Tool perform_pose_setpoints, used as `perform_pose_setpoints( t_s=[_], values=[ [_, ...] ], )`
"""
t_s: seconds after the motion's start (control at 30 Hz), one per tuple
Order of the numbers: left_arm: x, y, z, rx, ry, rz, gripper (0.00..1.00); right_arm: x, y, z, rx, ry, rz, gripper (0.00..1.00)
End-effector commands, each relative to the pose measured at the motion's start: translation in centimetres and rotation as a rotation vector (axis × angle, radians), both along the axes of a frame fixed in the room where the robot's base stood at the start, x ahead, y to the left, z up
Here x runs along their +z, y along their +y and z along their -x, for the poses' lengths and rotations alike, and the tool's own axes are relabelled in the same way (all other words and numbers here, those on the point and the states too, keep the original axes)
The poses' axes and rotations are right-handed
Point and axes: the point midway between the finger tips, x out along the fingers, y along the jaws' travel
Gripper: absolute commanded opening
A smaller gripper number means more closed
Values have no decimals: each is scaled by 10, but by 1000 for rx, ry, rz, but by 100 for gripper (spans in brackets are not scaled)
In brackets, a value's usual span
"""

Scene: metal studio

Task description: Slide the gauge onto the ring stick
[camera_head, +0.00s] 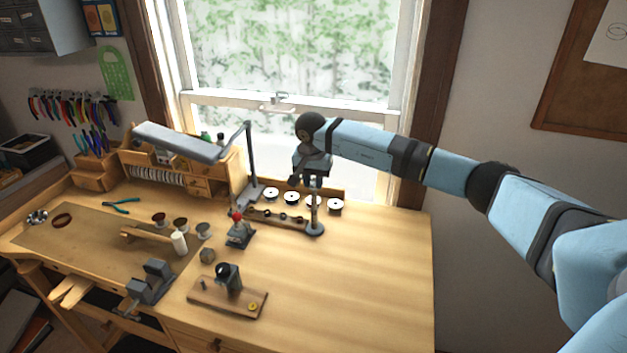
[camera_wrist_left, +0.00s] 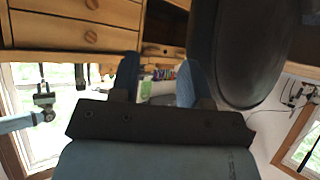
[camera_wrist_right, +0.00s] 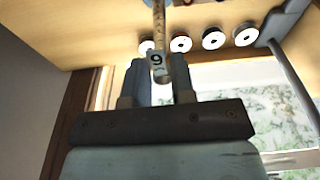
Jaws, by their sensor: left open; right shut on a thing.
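The ring stick (camera_head: 314,208) stands upright on a round grey base at the back of the bench. It also shows as a marked, tan rod (camera_wrist_right: 158,17) in the right wrist view. My right gripper (camera_head: 309,177) is just above the top of the stick in the head view. It is shut on the gauge, whose pale tag marked 9 (camera_wrist_right: 157,59) shows between the fingertips. The gauge lines up with the rod in the right wrist view; I cannot tell whether its ring is around the rod. My left gripper (camera_wrist_left: 155,85) is open and empty, away from the bench top.
A wooden rack with small dark rings (camera_head: 280,217) is left of the stick. Several white discs (camera_head: 292,197) stand behind it. The lamp post (camera_head: 251,165) and a red-knobbed tool (camera_head: 238,230) are further left. The bench top (camera_head: 375,260) is clear on the right.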

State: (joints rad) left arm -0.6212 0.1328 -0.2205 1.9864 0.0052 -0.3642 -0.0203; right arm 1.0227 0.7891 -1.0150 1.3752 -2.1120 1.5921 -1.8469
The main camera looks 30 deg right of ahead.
Motion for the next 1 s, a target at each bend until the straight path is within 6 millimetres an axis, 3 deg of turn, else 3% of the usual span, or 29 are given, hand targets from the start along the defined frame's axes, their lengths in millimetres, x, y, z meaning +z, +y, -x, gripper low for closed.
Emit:
perform_pose_setpoints(
  t_s=[1.0],
  values=[
    [-21, 0, 0, 1, 0, 1, 43, -33, 1, 2, 2, 11, 0, 0]
  ],
)
